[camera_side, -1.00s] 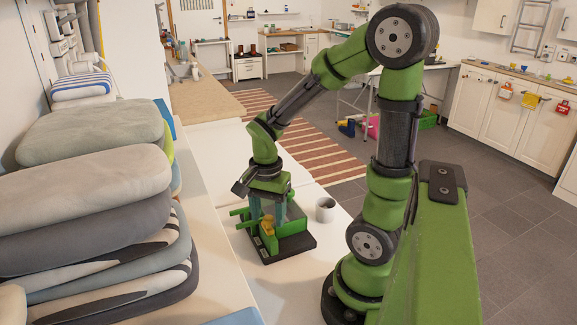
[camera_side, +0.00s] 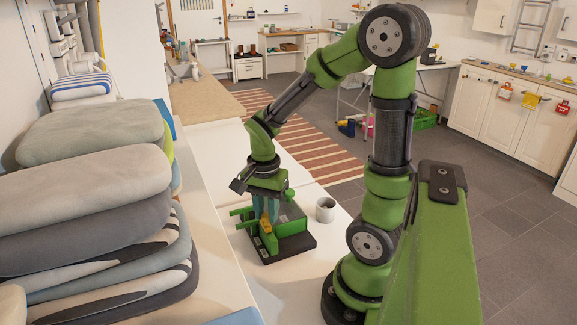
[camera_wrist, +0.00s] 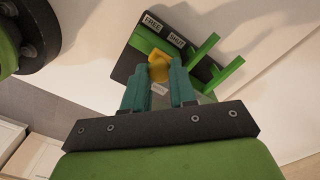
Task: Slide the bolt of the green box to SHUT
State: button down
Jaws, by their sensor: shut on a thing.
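The green box (camera_side: 292,238) stands on a dark base plate on the white table, below my arm in the side view. In the wrist view its dark base (camera_wrist: 125,62) carries two labels, FREE (camera_wrist: 152,22) and SHUT (camera_wrist: 176,40). The yellow bolt knob (camera_wrist: 158,68) shows just beyond my fingertips; it also shows in the side view (camera_side: 265,222). My gripper (camera_wrist: 160,84) has teal fingers closed on the knob; in the side view it points down at the box (camera_side: 266,214). The bolt's exact position against the labels is partly hidden.
A grey-white cup (camera_side: 325,210) stands just right of the box. Green bars (camera_wrist: 222,75) stick out from the box's side. A tall stack of cushions (camera_side: 90,200) fills the left of the side view. The table behind the box is clear.

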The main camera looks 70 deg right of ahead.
aim_at(265, 213)
jog(key=c, duration=0.9)
grip_release()
jog(key=shift+w+d, duration=0.1)
jog(key=shift+r, duration=0.1)
notch_tip(265, 213, up, 17)
jog(key=shift+f, duration=0.1)
jog(key=a+f+n+t, duration=0.1)
jog(key=a+n+t, duration=0.1)
jog(key=a+n, duration=0.2)
jog(key=s+a+n+t+y, duration=0.1)
jog(key=a+n+t, duration=0.1)
jog(key=a+n, duration=0.2)
jog(key=a+f+n+t+y, duration=0.1)
jog(key=a+n+t, duration=0.2)
jog(key=n, duration=0.3)
jog(key=shift+s+a+f, duration=0.2)
jog(key=shift+a+f, duration=0.1)
jog(key=shift+a, duration=0.3)
